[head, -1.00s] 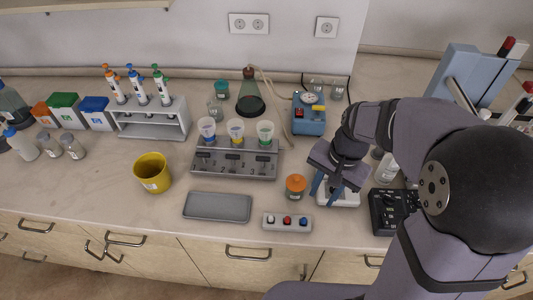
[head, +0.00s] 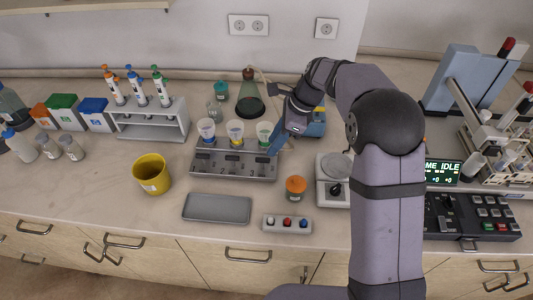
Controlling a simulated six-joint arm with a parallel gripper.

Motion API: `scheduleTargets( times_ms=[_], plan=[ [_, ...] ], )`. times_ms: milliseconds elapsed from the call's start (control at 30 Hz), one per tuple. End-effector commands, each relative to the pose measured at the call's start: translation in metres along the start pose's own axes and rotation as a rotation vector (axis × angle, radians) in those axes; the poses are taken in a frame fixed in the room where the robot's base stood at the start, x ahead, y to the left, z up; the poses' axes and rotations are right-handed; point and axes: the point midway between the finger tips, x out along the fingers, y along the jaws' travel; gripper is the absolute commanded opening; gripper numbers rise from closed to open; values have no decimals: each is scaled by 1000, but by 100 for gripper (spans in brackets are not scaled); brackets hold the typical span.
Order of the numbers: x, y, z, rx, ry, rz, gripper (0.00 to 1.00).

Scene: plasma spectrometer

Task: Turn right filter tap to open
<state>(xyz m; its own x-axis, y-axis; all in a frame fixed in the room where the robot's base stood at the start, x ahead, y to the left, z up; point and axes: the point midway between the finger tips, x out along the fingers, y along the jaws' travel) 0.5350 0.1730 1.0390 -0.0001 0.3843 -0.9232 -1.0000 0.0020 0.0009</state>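The grey filter block (head: 222,176) stands left of my arm in the head view, with three filter cups in a row along its top. The right cup (head: 265,131) is pale with a green mark. The middle cup (head: 236,130) has a yellow mark and the left cup (head: 207,129) a blue one. My gripper (head: 271,153) points down and left at the block's right end, just right of the right cup. Its blue fingers overlap, so their opening is unclear. The right tap is too small and partly covered to make out its angle. I cannot tell whether the fingers touch it.
A conical flask (head: 250,104) stands behind the block, with a hose running to the blue pump (head: 317,128) behind my gripper. A yellow cup (head: 152,174) stands left.

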Motion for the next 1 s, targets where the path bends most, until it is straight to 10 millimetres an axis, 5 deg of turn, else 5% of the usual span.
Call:
scheduleTargets(
  times_ms=[500,900,1000],
  plan=[
    [58,1,0,-2,2,2,30],
    [66,1,-1,-2,2,0,30],
    [66,1,-1,-2,2,0,8]
  ],
)
